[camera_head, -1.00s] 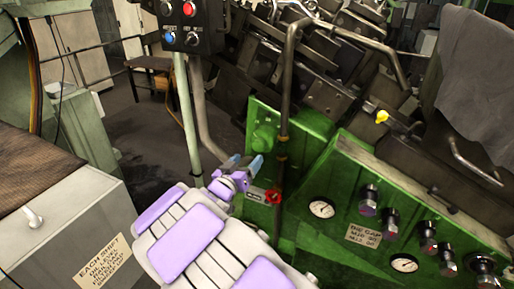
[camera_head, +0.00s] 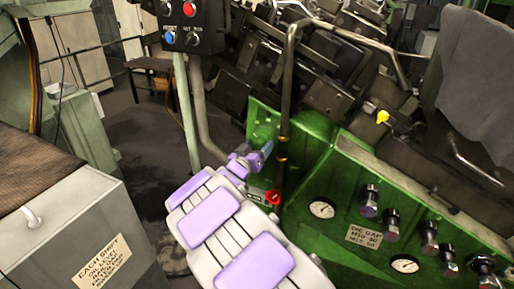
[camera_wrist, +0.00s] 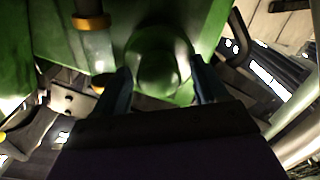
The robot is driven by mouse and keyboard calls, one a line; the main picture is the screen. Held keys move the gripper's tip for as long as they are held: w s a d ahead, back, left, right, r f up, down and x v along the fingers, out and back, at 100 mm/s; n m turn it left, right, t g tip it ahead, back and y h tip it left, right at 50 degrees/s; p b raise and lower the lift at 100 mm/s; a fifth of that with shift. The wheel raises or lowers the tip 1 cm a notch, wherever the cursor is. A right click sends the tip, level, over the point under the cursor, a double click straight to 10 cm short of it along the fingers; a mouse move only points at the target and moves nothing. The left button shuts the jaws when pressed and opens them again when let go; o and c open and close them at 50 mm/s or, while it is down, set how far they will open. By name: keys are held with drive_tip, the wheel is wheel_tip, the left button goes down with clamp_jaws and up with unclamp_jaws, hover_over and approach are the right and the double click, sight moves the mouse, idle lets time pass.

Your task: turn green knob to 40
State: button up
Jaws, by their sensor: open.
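The green knob (camera_wrist: 158,62) is a rounded green piece on the green machine panel, at the top middle of the wrist view. In the head view the green knob (camera_head: 264,132) sits on the panel's upper left, partly covered by my gripper. My gripper (camera_head: 262,152) is open, its blue fingertips close to the knob. In the wrist view my gripper (camera_wrist: 165,85) has one finger on each side of the knob. I cannot tell whether either finger touches it. No scale or number around the knob is readable.
A vertical pipe (camera_head: 284,100) with brass fittings runs just right of the knob. A red knob (camera_head: 273,197) sits below. Gauges (camera_head: 321,209) and several dark knobs line the panel to the right. A control box (camera_head: 190,25) stands at upper left on a pole.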

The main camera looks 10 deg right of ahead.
drive_tip(key=shift+c, duration=0.4)
drive_tip(key=c, duration=0.9)
drive_tip(key=shift+a, duration=0.1)
drive_tip(key=shift+c, duration=0.2)
drive_tip(key=m+b, duration=0.2)
drive_tip(key=m, duration=0.1)
drive_tip(key=shift+f+m, duration=0.1)
drive_tip(key=shift+m, duration=0.3)
drive_tip(key=m+b, duration=0.4)
drive_tip(key=m, duration=0.1)
drive_tip(key=shift+c, duration=0.2)
drive_tip(key=m+b, duration=0.4)
drive_tip(key=m, duration=0.1)
drive_tip(key=shift+s+m, duration=0.1)
drive_tip(key=shift+m, duration=0.3)
drive_tip(key=shift+m+b, duration=1.5)
drive_tip(key=shift+m, duration=0.2)
drive_tip(key=shift+f, duration=0.1)
